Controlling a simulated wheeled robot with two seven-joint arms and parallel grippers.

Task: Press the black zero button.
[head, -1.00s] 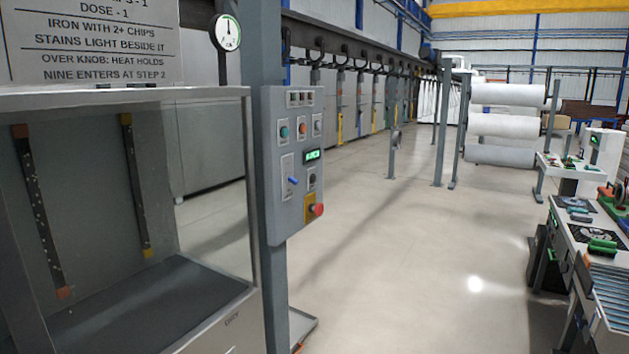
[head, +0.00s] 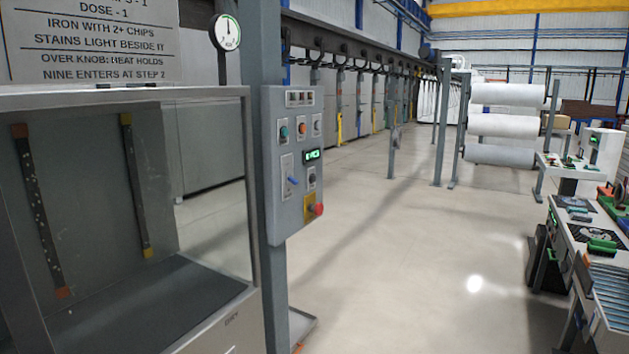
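The grey control panel (head: 292,160) is mounted on a grey post in the middle of the head view. A small dark round button (head: 312,178) sits on its right side, below the lit green display (head: 312,156); it looks like the black zero button, but its label is too small to read. Neither of my grippers is in view, and nothing touches the panel.
A glass-sided cabinet (head: 248,190) stands at left. Open floor (head: 400,270) lies right; a workbench (head: 580,235) stands far right.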

